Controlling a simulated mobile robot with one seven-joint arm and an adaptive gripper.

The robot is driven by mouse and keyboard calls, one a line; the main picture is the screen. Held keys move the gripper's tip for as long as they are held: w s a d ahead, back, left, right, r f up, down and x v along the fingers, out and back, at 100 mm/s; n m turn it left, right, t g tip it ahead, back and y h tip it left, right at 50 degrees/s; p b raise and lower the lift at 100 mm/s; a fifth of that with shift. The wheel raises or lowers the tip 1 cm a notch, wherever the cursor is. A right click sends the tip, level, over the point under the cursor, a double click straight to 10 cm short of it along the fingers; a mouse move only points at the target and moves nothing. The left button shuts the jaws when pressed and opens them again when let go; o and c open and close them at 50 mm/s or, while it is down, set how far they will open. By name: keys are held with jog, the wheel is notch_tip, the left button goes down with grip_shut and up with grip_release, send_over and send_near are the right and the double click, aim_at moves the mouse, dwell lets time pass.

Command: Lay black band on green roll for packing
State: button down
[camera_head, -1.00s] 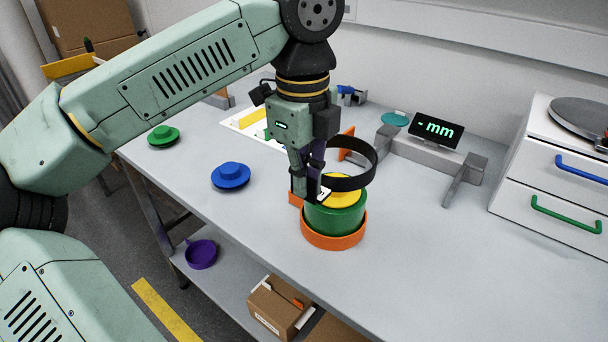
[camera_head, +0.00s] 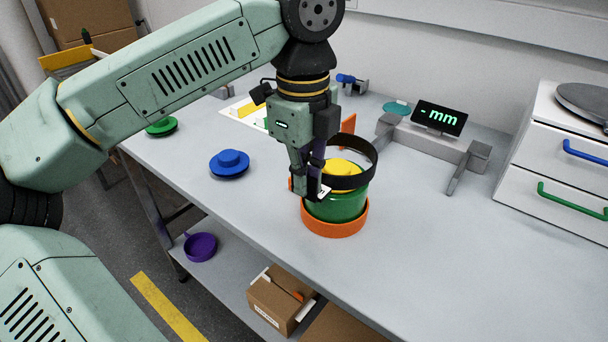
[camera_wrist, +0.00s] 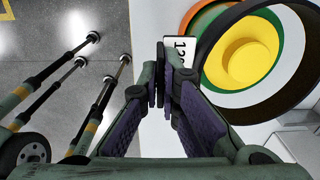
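The green roll (camera_head: 336,209) stands in an orange ring-shaped holder (camera_head: 334,230) on the bench, with a yellow hub (camera_head: 338,166) on top. In the wrist view the yellow hub (camera_wrist: 243,62) and the orange rim (camera_wrist: 190,12) show at upper right. The black band (camera_head: 372,160) hangs around the hub in the head view, near the roll's top edge; I cannot tell whether it touches. It also shows in the wrist view (camera_wrist: 294,90). My gripper (camera_head: 308,190) is at the roll's left, shut at the band's side by a white number tag (camera_wrist: 178,50). The exact grip is partly hidden.
A blue flanged piece (camera_head: 230,163) and a green one (camera_head: 161,126) lie to the left. A grey measuring fixture with a display (camera_head: 438,118) stands behind right, near white drawers (camera_head: 560,185). An orange upright plate (camera_head: 348,128) is close behind. The front bench is clear.

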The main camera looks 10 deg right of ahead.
jog(key=shift+f, duration=0.15)
jog(key=shift+f+b, duration=3.5)
jog(key=shift+f, duration=0.55)
jog(key=c, duration=1.7)
grip_release()
jog(key=shift+r, duration=0.1)
notch_tip(320, 180, up, 12)
jog(key=shift+s, duration=0.1)
